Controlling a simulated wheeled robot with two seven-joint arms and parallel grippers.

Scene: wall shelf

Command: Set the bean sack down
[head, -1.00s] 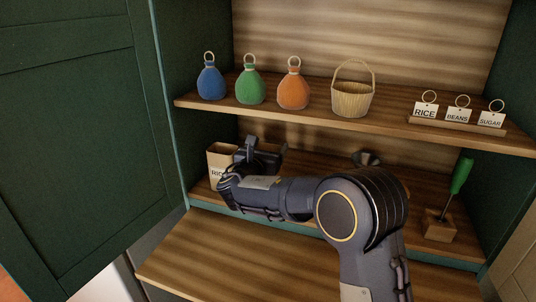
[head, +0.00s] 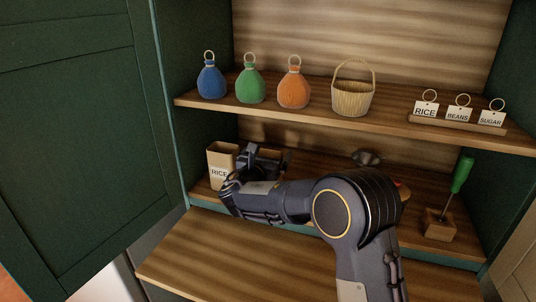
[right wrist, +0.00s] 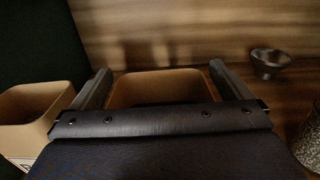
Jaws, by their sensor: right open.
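A tan open-topped sack (right wrist: 160,86) stands between the two fingers of my right gripper (right wrist: 160,82) in the right wrist view. Its front and any label are hidden, so I cannot read whether it is the bean sack. My right gripper (head: 264,155) is open over the lower shelf in the head view, with a finger on each side of this sack. I cannot tell whether the fingers touch it. A similar tan sack marked RICE (head: 221,158) stands to the left; it also shows in the right wrist view (right wrist: 30,112). My left gripper is not in view.
A dark bowl (head: 367,158) stands at the back of the lower shelf (head: 320,160). A green-handled tool (head: 461,174) stands in a wooden block at right. The upper shelf holds blue, green and orange pouches, a basket (head: 352,98) and RICE, BEANS and SUGAR tags.

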